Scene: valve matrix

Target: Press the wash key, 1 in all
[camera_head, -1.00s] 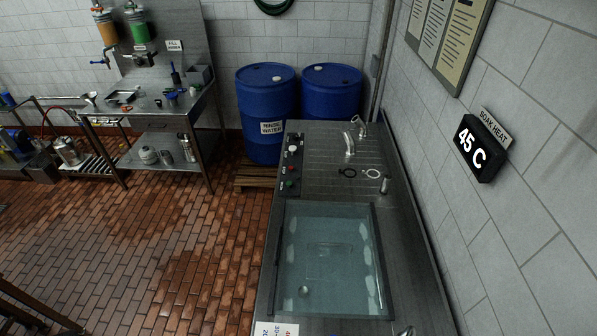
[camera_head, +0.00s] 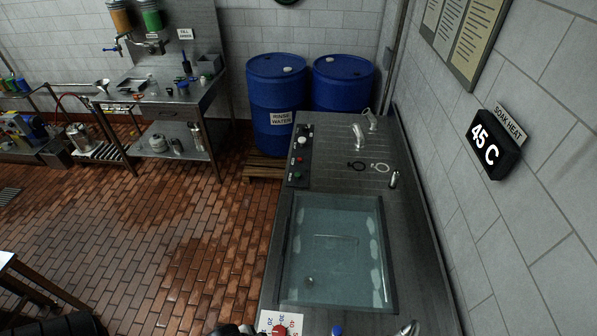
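A dark control strip (camera_head: 306,151) runs along the left edge of the steel counter, beyond the sink. It carries a pale round knob (camera_head: 301,141), a red button (camera_head: 299,160) and a green button (camera_head: 298,175). Their small labels are too blurred to read, so I cannot tell which one is the wash key. Neither of my grippers can be made out. A dark shape (camera_head: 235,330) is cut off at the bottom edge, and I cannot tell what it is.
A water-filled sink (camera_head: 335,250) fills the near counter. A temperature dial card (camera_head: 281,322) lies at the front. Taps (camera_head: 359,137) and two rings (camera_head: 379,168) sit beyond. A wall display (camera_head: 487,145) reads 45 C.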

